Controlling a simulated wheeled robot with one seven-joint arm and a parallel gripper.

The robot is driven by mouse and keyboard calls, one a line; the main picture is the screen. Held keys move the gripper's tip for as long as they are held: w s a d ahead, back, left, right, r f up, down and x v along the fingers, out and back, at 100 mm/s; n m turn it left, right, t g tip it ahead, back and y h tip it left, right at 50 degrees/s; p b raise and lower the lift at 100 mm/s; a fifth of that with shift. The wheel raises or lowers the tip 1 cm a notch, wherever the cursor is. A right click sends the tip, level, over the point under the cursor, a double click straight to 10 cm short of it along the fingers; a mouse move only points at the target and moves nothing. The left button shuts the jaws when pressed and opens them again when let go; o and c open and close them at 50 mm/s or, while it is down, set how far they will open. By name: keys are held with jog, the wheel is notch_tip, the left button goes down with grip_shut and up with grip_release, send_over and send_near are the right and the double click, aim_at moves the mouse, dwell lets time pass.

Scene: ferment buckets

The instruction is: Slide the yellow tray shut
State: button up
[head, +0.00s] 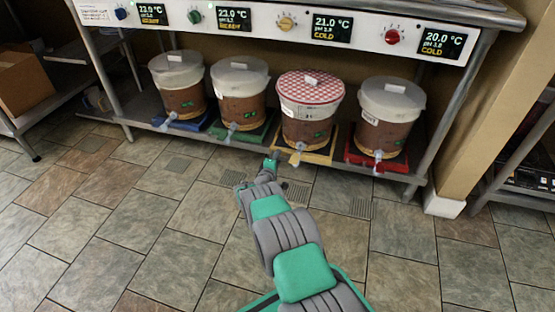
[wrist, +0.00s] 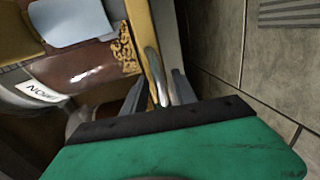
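The yellow tray (head: 318,157) lies on the low shelf under a brown bucket (head: 308,128) with a red checked cover. Its front edge sticks out towards me, past the shelf. My gripper (head: 272,160) is at the tray's front left in the head view, pointing at the shelf. In the wrist view the yellow tray's front (wrist: 141,25) runs up and down the picture, with a silver handle (wrist: 153,72) on it. My gripper's fingers (wrist: 158,92) are apart, one on each side of the handle. I cannot tell whether either finger touches it.
Blue (head: 185,123), green (head: 240,133) and red (head: 372,160) trays hold lidded buckets on the same shelf. Spigots jut out at the front. A shelf post (head: 440,125) stands at the right. The tiled floor (head: 150,235) in front is clear.

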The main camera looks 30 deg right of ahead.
jog(key=p+v, duration=0.4)
jog(key=v, duration=0.4)
